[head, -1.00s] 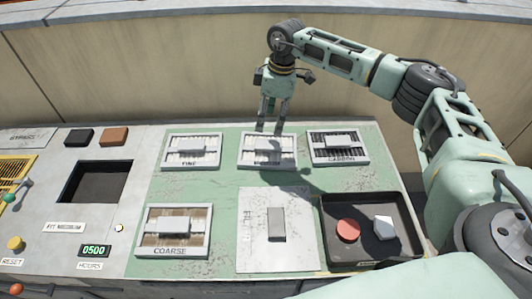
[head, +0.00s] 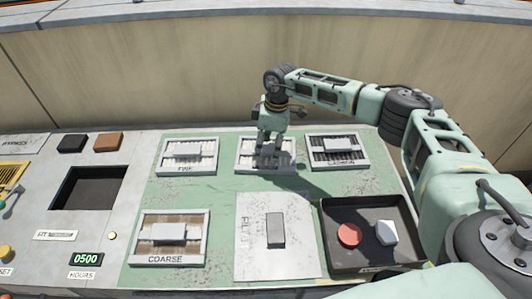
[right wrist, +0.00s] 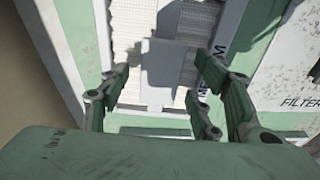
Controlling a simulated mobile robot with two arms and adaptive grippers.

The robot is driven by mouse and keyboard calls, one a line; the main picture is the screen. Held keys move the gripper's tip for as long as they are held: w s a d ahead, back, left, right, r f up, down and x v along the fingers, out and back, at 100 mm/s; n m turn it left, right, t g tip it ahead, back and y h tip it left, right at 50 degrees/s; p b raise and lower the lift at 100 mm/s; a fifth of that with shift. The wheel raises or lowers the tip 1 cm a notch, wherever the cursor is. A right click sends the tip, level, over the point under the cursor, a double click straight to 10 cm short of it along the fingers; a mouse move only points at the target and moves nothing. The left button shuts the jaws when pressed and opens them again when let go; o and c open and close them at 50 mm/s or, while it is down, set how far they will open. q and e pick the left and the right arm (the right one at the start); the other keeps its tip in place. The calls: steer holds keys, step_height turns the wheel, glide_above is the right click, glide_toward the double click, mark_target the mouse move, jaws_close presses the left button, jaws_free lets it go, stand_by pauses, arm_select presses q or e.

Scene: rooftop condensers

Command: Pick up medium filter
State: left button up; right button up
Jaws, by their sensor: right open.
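The medium filter (head: 245,150) lies in the top row of the green panel, between the fine and carbon filters. It is a white framed pleated panel with a raised block handle, and my right gripper hides part of it in the head view. In the right wrist view its grey handle (right wrist: 168,60) lies just ahead of the fingertips, roughly between them, with part of the word MEDIUM beside it. My right gripper (head: 267,158) points down over the filter. Its fingers (right wrist: 163,78) are spread on both sides of the handle. My left gripper is not in view.
The fine filter (head: 189,168) is to the left, the carbon filter (head: 318,162) to the right and the coarse filter (head: 147,248) at front left. A dark tray (head: 375,259) holds a red disc and a white block. A dark square opening (head: 85,190) is at left.

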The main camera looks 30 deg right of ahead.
steer(key=shift+c, duration=0.6)
steer(key=c, duration=1.3)
